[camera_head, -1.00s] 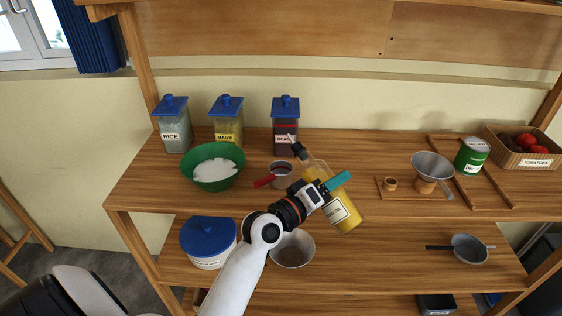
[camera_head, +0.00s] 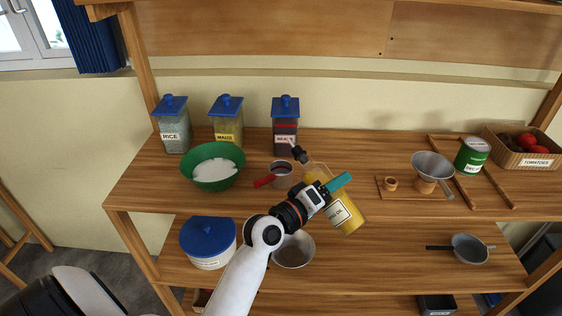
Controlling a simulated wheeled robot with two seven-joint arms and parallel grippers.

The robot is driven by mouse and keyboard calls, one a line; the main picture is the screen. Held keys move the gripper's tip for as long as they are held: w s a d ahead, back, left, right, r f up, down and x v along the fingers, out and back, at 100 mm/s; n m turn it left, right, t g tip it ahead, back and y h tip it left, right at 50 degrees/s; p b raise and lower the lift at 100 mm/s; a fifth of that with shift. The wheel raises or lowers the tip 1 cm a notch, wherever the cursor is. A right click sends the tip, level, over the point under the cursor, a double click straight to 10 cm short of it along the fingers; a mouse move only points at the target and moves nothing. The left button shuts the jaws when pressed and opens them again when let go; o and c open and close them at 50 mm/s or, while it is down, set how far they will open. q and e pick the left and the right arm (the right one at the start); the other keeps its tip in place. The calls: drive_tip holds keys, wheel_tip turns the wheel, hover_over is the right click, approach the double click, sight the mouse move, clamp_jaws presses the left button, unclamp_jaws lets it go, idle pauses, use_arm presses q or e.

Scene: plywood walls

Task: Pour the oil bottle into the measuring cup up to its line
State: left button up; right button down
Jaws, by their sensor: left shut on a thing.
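My left gripper (camera_head: 328,190) is shut on the oil bottle (camera_head: 346,216), a yellow bottle with a white label and a dark spout. The bottle is tilted, its spout up and to the left, close to the measuring cup. The measuring cup (camera_head: 282,169) is a small metal cup with a red handle, standing on the upper shelf between the green bowl and the bottle. Its line and the level inside are too small to tell. No stream of oil shows. My right gripper is not in view.
A green bowl (camera_head: 230,181) with white contents stands left of the cup. Jars of rice (camera_head: 174,135), maize (camera_head: 227,132) and a third jar (camera_head: 286,140) stand behind. A funnel (camera_head: 432,163) in a stand, a green can (camera_head: 472,155) and a tomato basket (camera_head: 532,164) are to the right.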

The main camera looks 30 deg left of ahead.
use_arm(q)
drive_tip(key=shift+s+d+f+n+b, duration=0.15)
drive_tip(key=shift+d+f+n+b, duration=0.25)
drive_tip(key=shift+n, duration=0.3)
idle(1.5)
drive_tip(key=shift+a+f+n+p, duration=0.35)
drive_tip(key=shift+n+p, duration=0.3)
drive_tip(key=shift+n, duration=0.25)
idle(1.7)
drive_tip(key=shift+r+n+p, duration=0.7)
drive_tip(key=shift+r+p, duration=0.3)
drive_tip(key=shift+p, duration=0.5)
idle(1.7)
